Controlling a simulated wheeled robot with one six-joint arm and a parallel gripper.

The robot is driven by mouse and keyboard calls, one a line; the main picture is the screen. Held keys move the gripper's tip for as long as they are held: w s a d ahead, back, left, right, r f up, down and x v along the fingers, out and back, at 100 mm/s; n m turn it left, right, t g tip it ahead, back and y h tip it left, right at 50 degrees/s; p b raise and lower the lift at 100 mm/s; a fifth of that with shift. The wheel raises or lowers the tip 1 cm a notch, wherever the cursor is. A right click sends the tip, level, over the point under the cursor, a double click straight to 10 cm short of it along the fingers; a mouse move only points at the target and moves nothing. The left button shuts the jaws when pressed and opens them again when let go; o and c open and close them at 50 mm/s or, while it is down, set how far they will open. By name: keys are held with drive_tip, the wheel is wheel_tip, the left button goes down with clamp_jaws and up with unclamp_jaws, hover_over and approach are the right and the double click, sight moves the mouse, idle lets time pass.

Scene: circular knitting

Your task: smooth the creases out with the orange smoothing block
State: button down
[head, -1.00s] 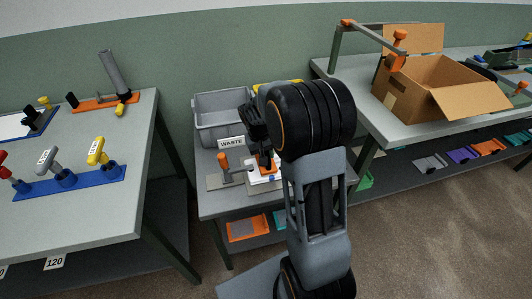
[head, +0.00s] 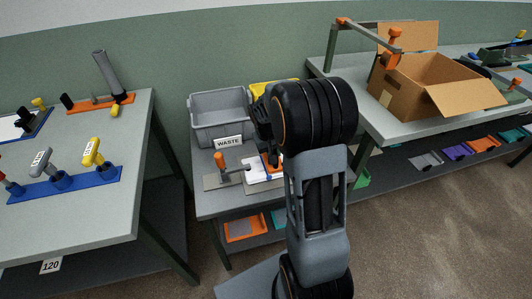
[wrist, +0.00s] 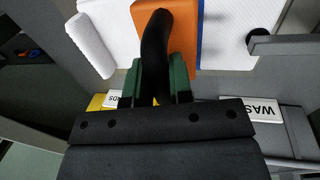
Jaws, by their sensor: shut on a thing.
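The orange smoothing block (wrist: 185,22) has a curved black handle (wrist: 155,50). My gripper (wrist: 160,82) is shut on this handle with its green fingers. White knit cloth (wrist: 235,30) lies under or beside the block, and a thick white roll (wrist: 90,45) lies to the left. In the head view the block (head: 271,161) shows only as a sliver over the right part of the white piece (head: 254,174), largely hidden by my arm. I cannot tell whether the block presses on the cloth, and no crease is clearly visible.
An orange-handled clamp (head: 221,162) stands left of the cloth. A grey waste bin (head: 220,105) stands behind, with its label (head: 228,142). A cardboard box (head: 425,85) is on the right bench. A blue tool rack (head: 65,185) is on the left bench.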

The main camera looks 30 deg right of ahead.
drive_tip(key=shift+s+d+f, duration=0.15)
drive_tip(key=shift+f, duration=0.05)
idle(0.7)
drive_tip(key=c, duration=1.3)
unclamp_jaws()
drive_tip(key=shift+r, duration=0.1)
drive_tip(key=shift+r+p, duration=0.4)
clamp_jaws()
drive_tip(key=shift+w+a, duration=0.25)
drive_tip(key=shift+a, duration=0.75)
drive_tip(key=shift+w+a, duration=0.25)
drive_tip(key=shift+a, duration=0.7)
drive_tip(key=shift+d, duration=0.1)
